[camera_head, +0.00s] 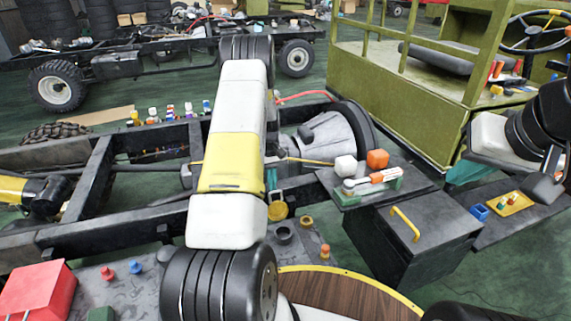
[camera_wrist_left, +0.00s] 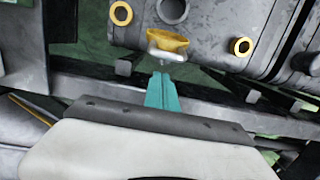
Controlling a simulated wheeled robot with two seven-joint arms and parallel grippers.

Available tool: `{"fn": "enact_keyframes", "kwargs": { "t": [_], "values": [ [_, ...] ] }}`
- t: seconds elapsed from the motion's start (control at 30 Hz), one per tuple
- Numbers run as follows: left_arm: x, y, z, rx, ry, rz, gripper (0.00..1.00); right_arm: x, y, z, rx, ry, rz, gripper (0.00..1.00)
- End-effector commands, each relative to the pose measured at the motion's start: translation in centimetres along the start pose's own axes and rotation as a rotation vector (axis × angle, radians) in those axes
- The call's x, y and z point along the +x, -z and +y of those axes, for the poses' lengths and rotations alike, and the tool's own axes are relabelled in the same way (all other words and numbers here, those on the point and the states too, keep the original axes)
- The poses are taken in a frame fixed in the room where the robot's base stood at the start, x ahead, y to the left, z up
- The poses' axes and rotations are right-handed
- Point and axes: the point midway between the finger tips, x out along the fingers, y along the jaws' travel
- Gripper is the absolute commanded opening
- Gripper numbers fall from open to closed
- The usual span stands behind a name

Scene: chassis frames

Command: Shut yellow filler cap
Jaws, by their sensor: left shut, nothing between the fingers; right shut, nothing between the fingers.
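The yellow filler cap (camera_head: 277,211) is near the tank's edge, just below my left gripper in the head view. In the left wrist view the yellow cap (camera_wrist_left: 167,41) has a pale metallic part at its near edge. How far its lid is open I cannot tell. My left gripper (camera_wrist_left: 161,76) has its teal fingers closed together, pointing at the cap, with a small apparent gap. In the head view my left gripper (camera_head: 272,186) is partly hidden by my arm. My right gripper (camera_head: 468,172) is shut and empty at the right, far from the cap.
The dark tank (camera_wrist_left: 215,20) carries yellow rings (camera_wrist_left: 242,47) and a grey ring (camera_wrist_left: 172,10). Chassis rails (camera_head: 100,180) run behind. A tray (camera_head: 405,185) with blocks and a black box with a yellow handle (camera_head: 405,223) stand right. A red box (camera_head: 38,290) is front left.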

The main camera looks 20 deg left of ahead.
Motion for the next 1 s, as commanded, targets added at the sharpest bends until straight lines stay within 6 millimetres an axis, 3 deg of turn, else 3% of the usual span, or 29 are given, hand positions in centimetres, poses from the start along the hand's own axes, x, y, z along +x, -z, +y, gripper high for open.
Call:
{"fn": "enact_keyframes", "kwargs": {
  "t": [0.2, 0.7, 1.0],
  "values": [
    [-0.5, -1.8, 0.0, 0.0, 0.001, -0.002, 0.0, 0.0, 0.0, 0.0, 0.0, 0.0, 0.001, 0.0],
    [-0.7, -2.1, 0.0, 0.0, 0.002, 0.008, 0.0, 0.0, 0.0, 0.0, 0.0, 0.0, 0.001, 0.0],
    [-1.2, -3.8, 0.1, 0.004, 0.002, 0.129, 0.0, 0.0, 0.0, 0.0, 0.0, 0.0, 0.001, 0.0]
  ]
}}
